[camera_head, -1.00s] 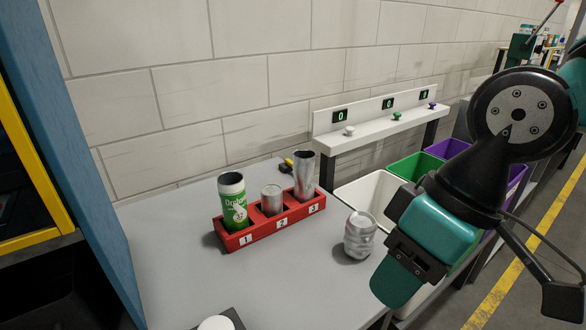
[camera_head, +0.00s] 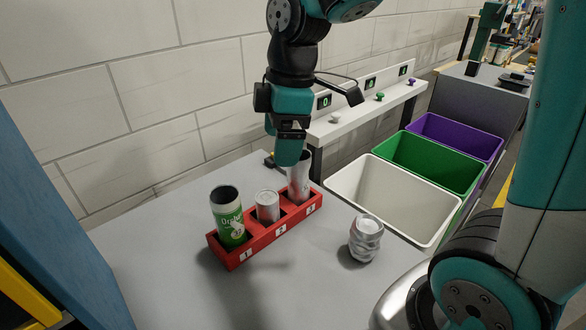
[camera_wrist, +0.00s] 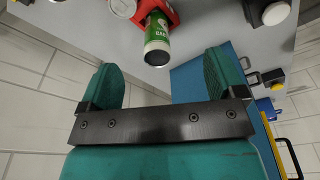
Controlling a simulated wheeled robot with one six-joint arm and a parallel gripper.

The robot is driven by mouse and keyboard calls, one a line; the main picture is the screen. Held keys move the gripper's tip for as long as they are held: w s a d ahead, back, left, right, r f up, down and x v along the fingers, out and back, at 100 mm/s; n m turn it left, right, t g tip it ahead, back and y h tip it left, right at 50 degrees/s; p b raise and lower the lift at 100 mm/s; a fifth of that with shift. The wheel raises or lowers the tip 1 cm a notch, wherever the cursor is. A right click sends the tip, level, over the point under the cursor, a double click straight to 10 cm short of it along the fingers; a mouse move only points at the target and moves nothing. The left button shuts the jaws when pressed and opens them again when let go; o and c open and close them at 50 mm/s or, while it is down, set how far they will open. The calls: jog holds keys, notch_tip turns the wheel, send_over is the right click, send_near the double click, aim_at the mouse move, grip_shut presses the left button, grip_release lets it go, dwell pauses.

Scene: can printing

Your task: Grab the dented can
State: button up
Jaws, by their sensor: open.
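The dented can (camera_head: 366,239) is silver, with crumpled sides, and stands upright on the grey table in the head view, right of the red holder (camera_head: 262,240) and apart from it. My gripper (camera_head: 289,157) is up and left of this can, over the holder's far end, and partly covers the tall silver can (camera_head: 298,184) in slot 3. In the wrist view my gripper (camera_wrist: 164,78) is open, with nothing between its fingers. A silver can top (camera_wrist: 123,7) shows at that view's upper edge; I cannot tell which can it is.
A green can (camera_head: 229,217) stands in slot 1 and a short silver can (camera_head: 267,206) in slot 2. White (camera_head: 395,205), green (camera_head: 430,165) and purple (camera_head: 458,137) bins stand right of the table, below a shelf with knobs (camera_head: 336,119). The table's front middle is clear.

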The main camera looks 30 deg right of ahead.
jog(key=w+d+r+n+h+p, duration=0.25)
jog(key=w+d+n, duration=0.35)
jog(key=w+d, duration=0.35)
jog(key=p, duration=0.3)
send_near(299, 167)
jog(key=shift+g+y, duration=0.3)
jog(key=shift+y, duration=0.05)
jog(key=w+f, duration=0.1)
jog(key=f, duration=0.1)
jog(key=w+d+f, duration=0.1)
jog(key=d+f, duration=0.1)
jog(key=f, duration=0.1)
jog(key=shift+w+d+f, duration=0.25)
jog(key=shift+w+f, duration=0.1)
jog(key=shift+w, duration=0.05)
jog(key=shift+a+f+p, duration=0.15)
jog(key=shift+f+p, duration=0.85)
jog(key=shift+f, duration=2.15)
jog(key=c, duration=1)
